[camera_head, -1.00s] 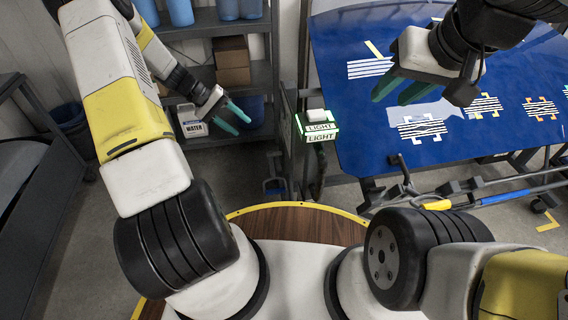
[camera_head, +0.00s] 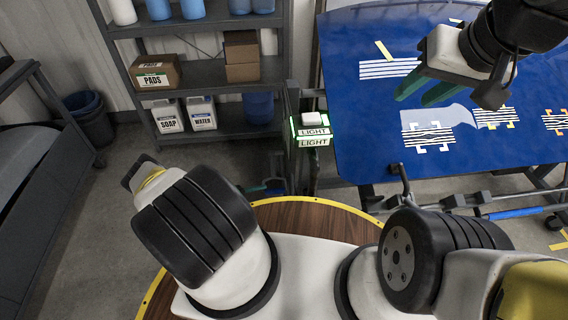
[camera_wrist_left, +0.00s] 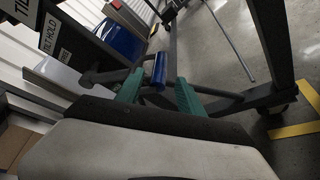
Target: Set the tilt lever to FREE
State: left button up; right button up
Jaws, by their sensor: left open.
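In the left wrist view, a lever with a blue grip (camera_wrist_left: 160,72) on a dark rod lies between the green fingertips of my left gripper (camera_wrist_left: 160,92). The gripper is open, with one finger to each side of the grip; whether either touches it I cannot tell. A dark plate with a "TILT HOLD" label (camera_wrist_left: 48,55) is at the left, near the rod. No FREE label is readable. My left gripper is outside the head view. My right gripper (camera_head: 425,90) is over the blue panel (camera_head: 360,130), with its green fingers apart and nothing seen between them.
A box labelled LIGHT (camera_head: 313,132) is on a post beside the panel. Shelves (camera_head: 215,72) with bottles and cartons stand at the back left. A metal frame leg (camera_wrist_left: 275,45) rises close to the right of my left gripper. Grey floor (camera_head: 90,210) is open at left.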

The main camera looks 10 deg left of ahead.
aim_at(275, 191)
pick_arm(q)
jog(key=x, duration=0.7)
grip_shut()
dwell(1.3)
